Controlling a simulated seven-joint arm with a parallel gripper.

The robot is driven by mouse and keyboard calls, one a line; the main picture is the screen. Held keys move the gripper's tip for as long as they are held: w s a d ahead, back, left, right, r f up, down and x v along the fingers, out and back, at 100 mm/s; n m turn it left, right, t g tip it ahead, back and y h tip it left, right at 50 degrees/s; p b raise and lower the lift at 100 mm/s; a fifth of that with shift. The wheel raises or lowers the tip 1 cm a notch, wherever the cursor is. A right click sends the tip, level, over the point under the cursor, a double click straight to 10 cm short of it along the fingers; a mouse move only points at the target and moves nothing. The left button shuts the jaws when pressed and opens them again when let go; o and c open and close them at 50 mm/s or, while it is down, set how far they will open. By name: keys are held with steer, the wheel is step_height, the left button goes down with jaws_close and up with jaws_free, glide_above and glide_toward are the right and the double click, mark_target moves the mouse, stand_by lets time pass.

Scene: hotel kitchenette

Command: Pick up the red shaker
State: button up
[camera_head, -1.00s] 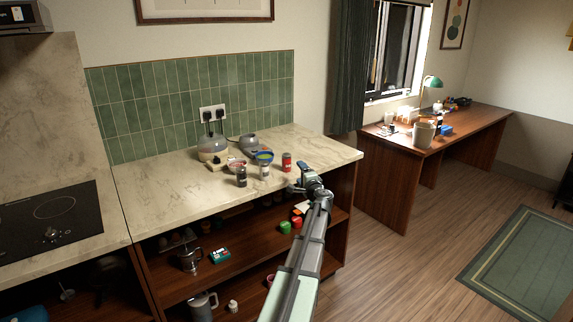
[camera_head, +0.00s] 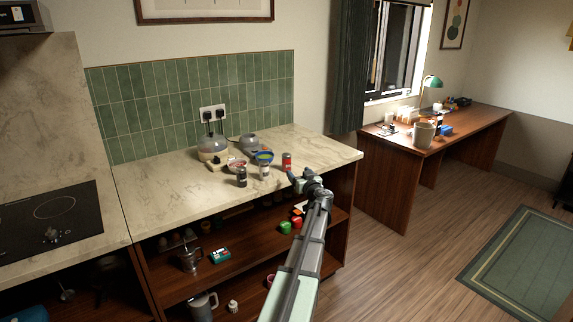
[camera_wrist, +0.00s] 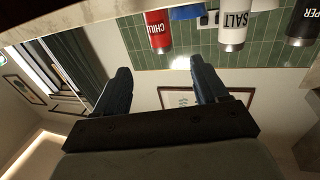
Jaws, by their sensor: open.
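The red shaker (camera_head: 286,161) stands upright on the marble counter, near its right end, in the head view. In the wrist view the red shaker (camera_wrist: 159,31) appears upside down at the top, with "CHILI" lettering and a metallic end. My gripper (camera_head: 294,178) is just in front of the shaker at the counter's front edge. In the wrist view my gripper (camera_wrist: 160,82) shows two dark fingers spread apart with nothing between them. The shaker is beyond the fingertips and apart from them.
A white salt shaker (camera_wrist: 235,27) and a black pepper shaker (camera_wrist: 303,24) stand beside the red one. Bowls (camera_head: 264,157) and a kettle (camera_head: 213,148) are behind them. The marble counter (camera_head: 180,195) is clear at the front left. Shelves below hold several items.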

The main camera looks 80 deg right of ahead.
mark_target(288, 161)
steer(key=x, duration=1.4)
steer(key=shift+r, duration=0.1)
steer(key=shift+a, duration=0.1)
steer(key=c, duration=1.1)
steer(key=shift+r, duration=0.15)
